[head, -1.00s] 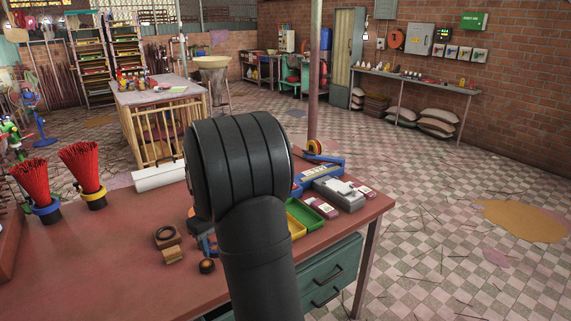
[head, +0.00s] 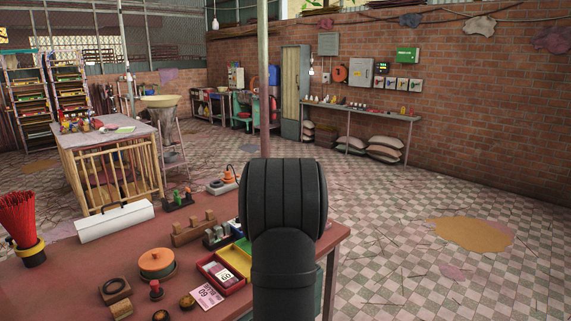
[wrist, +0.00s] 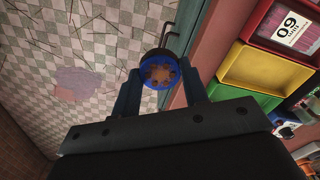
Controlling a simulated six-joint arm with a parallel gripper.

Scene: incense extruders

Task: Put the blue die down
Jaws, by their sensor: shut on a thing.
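The blue die (wrist: 146,76) is a round piece with a blue rim and a brown face with small dark marks. In the wrist view it sits between the two fingers of my gripper (wrist: 160,84), which is shut on it. It is held beside the worktable's edge, with the floor and a teal drawer front behind it in the picture. How high it is I cannot tell. In the head view my arm hides both gripper and die.
Open checkered floor (head: 390,270) lies right.

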